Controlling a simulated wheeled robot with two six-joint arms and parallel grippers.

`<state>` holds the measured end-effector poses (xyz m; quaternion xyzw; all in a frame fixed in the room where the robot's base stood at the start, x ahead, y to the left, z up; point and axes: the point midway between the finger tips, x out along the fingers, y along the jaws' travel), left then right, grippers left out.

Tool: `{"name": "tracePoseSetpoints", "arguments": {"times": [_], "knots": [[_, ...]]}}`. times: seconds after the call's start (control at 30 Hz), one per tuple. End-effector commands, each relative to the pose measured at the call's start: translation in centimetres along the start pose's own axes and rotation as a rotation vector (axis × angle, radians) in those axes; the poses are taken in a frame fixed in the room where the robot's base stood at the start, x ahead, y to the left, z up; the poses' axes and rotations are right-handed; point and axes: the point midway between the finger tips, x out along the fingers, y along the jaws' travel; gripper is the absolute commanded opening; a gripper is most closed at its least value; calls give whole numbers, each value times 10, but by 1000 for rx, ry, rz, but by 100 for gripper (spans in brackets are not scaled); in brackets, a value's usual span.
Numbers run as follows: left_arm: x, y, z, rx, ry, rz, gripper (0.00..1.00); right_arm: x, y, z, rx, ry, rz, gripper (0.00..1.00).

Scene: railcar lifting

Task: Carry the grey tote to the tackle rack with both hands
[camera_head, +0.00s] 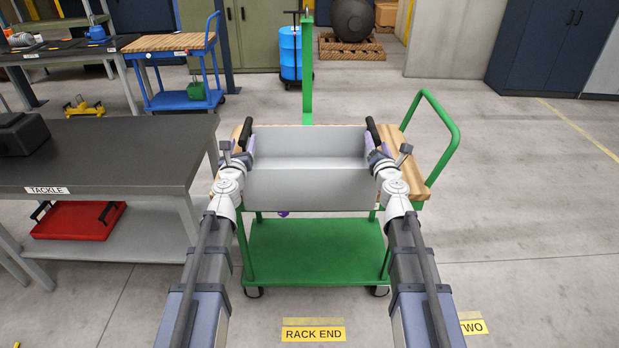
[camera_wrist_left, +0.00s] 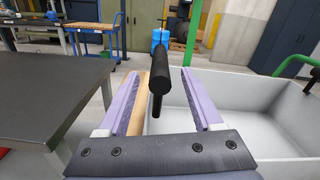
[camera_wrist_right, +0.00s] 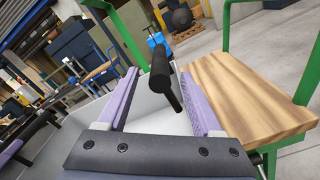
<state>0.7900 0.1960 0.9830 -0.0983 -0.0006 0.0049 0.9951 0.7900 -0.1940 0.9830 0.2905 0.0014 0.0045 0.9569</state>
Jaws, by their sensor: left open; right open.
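The grey tote (camera_head: 307,185) sits on the wooden top of a green cart (camera_head: 315,250), with a black handle at each end. It looks empty. My left gripper (camera_head: 240,158) is open at the left handle (camera_wrist_left: 165,75); in the left wrist view that handle stands between the purple fingers with gaps beside it. My right gripper (camera_head: 377,158) is open at the right handle (camera_wrist_right: 161,75), which stands between its fingers in the right wrist view. The tackle rack (camera_head: 110,165), labelled TACKLE, is at the left, its dark top beside the cart.
A black case (camera_head: 20,135) is on the rack's top at the far left. A red tray (camera_head: 78,220) is on its lower shelf. A blue cart (camera_head: 175,45) stands behind. The cart's green handle (camera_head: 440,135) rises at the right. Floor is clear at right and front.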

Motion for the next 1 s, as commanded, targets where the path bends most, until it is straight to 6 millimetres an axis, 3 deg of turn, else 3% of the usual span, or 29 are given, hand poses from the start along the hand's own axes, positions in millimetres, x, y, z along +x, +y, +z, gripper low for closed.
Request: {"name": "tracePoseSetpoints", "arguments": {"times": [0.2, 0.4, 0.73, 1.0], "knots": [[36, 0, 0, 0, 0, 0, 67, 36, 0, 0, 0, 0, 0, 67], [59, 0, 0, 1, 0, 0, 67, 59, 0, 0, 0, 0, -1, 67], [62, 0, 0, 1, 1, 0, 67, 62, 0, 0, 0, 0, -1, 67], [62, 0, 0, 1, 1, 0, 36, 62, 0, 0, 0, 0, -1, 36]]}}
